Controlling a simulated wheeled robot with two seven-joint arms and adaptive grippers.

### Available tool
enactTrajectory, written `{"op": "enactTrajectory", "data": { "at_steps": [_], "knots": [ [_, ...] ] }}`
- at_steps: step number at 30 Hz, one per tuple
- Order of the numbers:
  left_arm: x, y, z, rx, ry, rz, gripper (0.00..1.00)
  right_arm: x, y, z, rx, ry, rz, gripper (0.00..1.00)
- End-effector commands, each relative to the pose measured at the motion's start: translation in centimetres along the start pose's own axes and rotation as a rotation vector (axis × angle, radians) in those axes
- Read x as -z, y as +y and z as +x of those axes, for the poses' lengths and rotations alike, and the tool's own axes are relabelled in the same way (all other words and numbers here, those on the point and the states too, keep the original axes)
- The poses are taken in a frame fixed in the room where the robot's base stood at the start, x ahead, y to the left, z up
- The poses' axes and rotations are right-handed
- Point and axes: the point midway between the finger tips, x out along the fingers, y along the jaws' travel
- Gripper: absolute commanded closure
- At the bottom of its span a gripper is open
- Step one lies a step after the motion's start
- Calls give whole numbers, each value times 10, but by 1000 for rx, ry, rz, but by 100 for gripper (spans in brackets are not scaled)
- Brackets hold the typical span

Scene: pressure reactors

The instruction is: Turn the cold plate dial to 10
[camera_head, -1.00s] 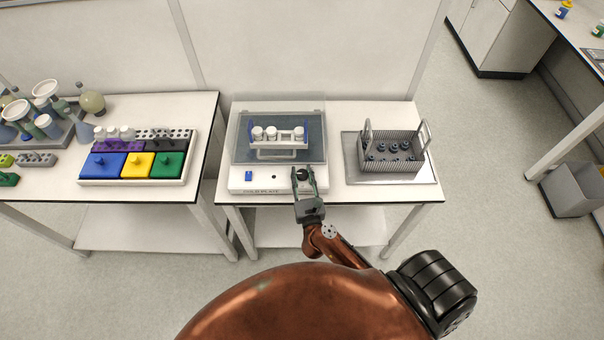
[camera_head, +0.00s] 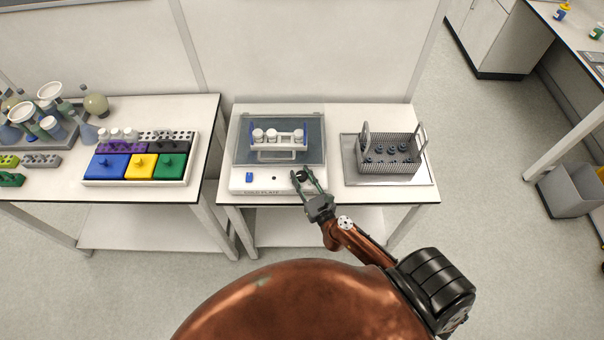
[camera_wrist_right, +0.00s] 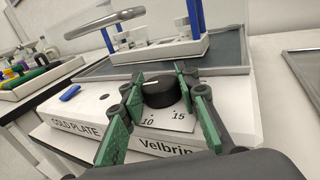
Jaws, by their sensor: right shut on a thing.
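The cold plate (camera_head: 236,180) is a white box with a dark top, in the middle of the head view. Its black dial (camera_wrist_right: 160,91) sits at the front right of its panel. In the right wrist view the dial has a white mark on top, and the printed numbers 10 and 15 show on the near side. The dial's exact setting is hard to read. My right gripper (camera_head: 303,175) is shut on the dial, with green fingers (camera_wrist_right: 160,88) on either side of it. In the head view the fingers partly hide the dial. My left gripper is not in view.
A blue switch (camera_head: 249,177) is at the panel's left. A rack with white-capped vials (camera_head: 278,137) stands on the plate. A metal basket (camera_head: 390,168) on a tray stands to the right. Colored blocks (camera_head: 108,167) lie on the left table.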

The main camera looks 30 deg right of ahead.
Motion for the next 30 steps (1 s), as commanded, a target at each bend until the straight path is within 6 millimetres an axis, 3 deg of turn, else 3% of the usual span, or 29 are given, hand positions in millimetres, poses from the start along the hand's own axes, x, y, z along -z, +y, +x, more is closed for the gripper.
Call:
{"op": "enactTrajectory", "data": {
  "at_steps": [8,21,30],
  "knots": [
    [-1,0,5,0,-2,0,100,3,-2,0,-263,2,-5,95],
    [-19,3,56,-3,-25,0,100,7,-2,2,-670,1,-2,95],
    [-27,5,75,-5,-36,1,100,3,-1,1,-887,1,-2,95]
  ]
}}
